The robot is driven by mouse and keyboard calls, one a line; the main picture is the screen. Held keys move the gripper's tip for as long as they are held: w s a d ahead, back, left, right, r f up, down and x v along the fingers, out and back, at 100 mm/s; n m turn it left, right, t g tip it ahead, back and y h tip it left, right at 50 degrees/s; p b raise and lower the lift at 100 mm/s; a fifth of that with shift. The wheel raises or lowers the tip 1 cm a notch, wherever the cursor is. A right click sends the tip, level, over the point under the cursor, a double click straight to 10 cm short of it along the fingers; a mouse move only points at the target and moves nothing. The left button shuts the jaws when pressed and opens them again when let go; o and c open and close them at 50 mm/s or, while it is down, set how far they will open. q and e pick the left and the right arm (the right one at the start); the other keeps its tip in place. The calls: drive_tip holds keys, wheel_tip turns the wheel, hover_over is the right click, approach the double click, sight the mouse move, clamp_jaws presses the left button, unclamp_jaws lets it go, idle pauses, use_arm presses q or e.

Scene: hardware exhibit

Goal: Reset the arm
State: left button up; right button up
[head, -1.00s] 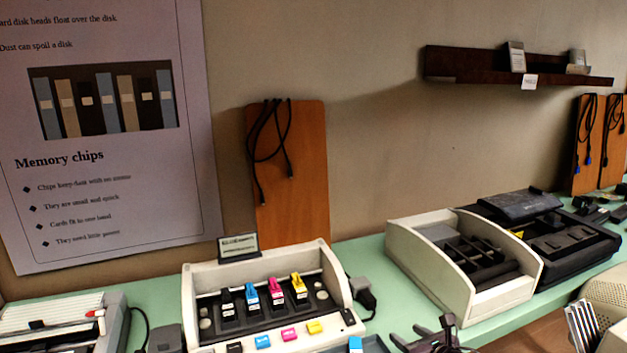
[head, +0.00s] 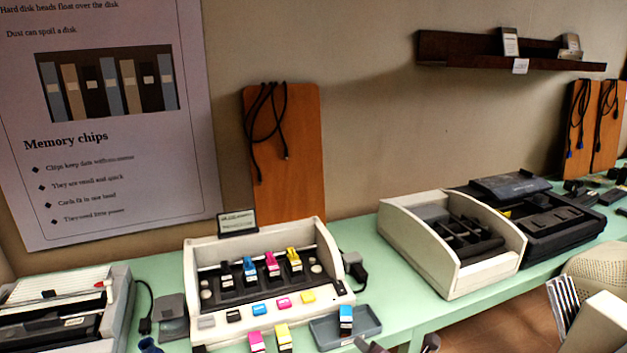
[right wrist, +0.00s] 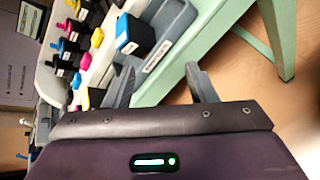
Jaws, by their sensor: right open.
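My right gripper (head: 400,345) just enters the bottom edge of the head view, where only its dark fingertips show. In the right wrist view its two grey fingers (right wrist: 160,85) stand wide apart with nothing between them. It is in front of the green table's edge, near a grey tray (head: 325,332) holding a blue-topped cartridge (head: 346,318). The cartridge (right wrist: 133,35) and tray (right wrist: 172,50) show beyond the fingers in the wrist view. My left gripper is not seen.
A cream printer exhibit (head: 330,250) with several coloured cartridges stands on the green table (head: 365,235). A cream open-topped case (head: 480,282) and black machine (head: 560,235) stand to the right. A beige chair-like object (head: 600,268) is at lower right. Bare floor shows below the table.

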drive_tip(key=s+d+m+g+h, duration=0.2)
drive_tip(key=s+d+m+g, duration=0.15)
drive_tip(key=s+m, duration=0.95)
drive_tip(key=s+d+m+g+h, duration=0.2)
drive_tip(key=s+d+m+g, duration=0.15)
drive_tip(key=s+m, duration=1)
wheel_tip(320, 180, down, 28)
drive_tip(key=m+g, duration=0.2)
drive_tip(key=s+d+f+g, duration=0.1)
drive_tip(key=s+d+f, duration=0.2)
drive_tip(key=s+f, duration=1.7)
drive_tip(key=shift+s+n+g, duration=0.2)
drive_tip(key=shift+n+g, duration=0.1)
drive_tip(key=shift+n, duration=0.05)
